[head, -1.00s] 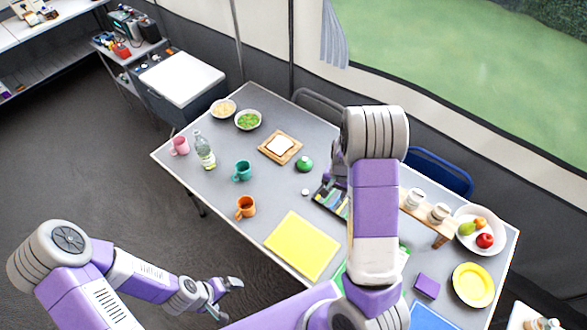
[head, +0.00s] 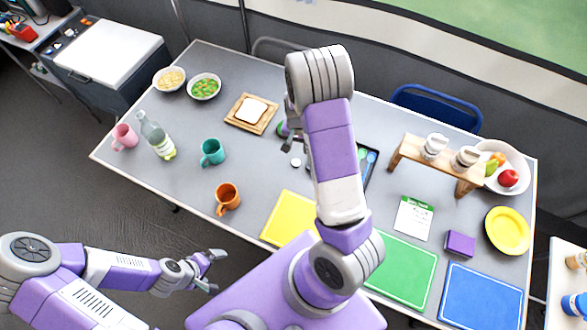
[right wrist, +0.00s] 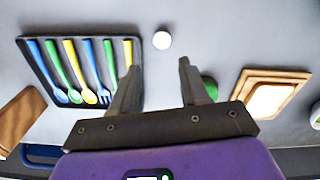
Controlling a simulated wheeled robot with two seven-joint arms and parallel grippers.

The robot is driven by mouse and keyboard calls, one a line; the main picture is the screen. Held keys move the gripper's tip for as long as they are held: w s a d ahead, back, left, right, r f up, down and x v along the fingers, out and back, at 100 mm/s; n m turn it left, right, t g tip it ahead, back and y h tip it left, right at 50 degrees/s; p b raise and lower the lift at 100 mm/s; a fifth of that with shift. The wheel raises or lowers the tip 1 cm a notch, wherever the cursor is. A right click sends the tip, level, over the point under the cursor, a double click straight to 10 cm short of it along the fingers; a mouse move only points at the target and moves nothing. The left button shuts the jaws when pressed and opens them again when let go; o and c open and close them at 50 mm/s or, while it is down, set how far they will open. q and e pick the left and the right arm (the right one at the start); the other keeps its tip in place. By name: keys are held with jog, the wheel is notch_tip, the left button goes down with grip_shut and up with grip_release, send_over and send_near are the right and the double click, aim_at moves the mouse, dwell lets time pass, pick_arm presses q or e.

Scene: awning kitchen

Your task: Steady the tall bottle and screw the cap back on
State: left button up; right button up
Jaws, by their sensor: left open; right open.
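The tall clear bottle (head: 156,135) with a pale green label stands upright at the left end of the grey table. No cap shows clearly on its narrow top. A small white round piece, apparently the cap (head: 295,162), lies on the table in the middle. It also shows in the right wrist view (right wrist: 162,40), beyond my fingertips. My right gripper (right wrist: 158,67) is open and empty, above the table near the cap; my arm partly hides it in the head view. My left gripper (head: 216,271) is open and empty, off the table's front edge, well away from the bottle.
A pink mug (head: 124,137) stands just left of the bottle, a teal mug (head: 212,152) to its right, and an orange mug (head: 228,196) nearer. A green round object (right wrist: 210,88) and cutlery tray (right wrist: 84,107) flank my right gripper. Two bowls stand behind the bottle.

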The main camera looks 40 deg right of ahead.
aim_at(296, 162)
notch_tip(296, 162, down, 3)
jog(key=shift+r+b, duration=0.15)
jog(key=shift+b, duration=0.6)
pick_arm(q)
notch_tip(296, 162, down, 3)
jog(key=shift+r, duration=0.2)
jog(key=shift+r, duration=0.1)
pick_arm(e)
jog(key=shift+r, duration=0.1)
pick_arm(q)
jog(key=shift+f, duration=0.35)
pick_arm(e)
jog(key=shift+f, duration=1.2)
pick_arm(q)
jog(key=shift+b, duration=0.3)
pick_arm(e)
jog(key=shift+f, duration=0.1)
jog(key=f+b, duration=0.1)
jog(key=f, duration=0.4)
jog(key=shift+w, duration=0.2)
pick_arm(q)
jog(key=shift+f, duration=0.75)
pick_arm(e)
jog(key=shift+a, duration=0.1)
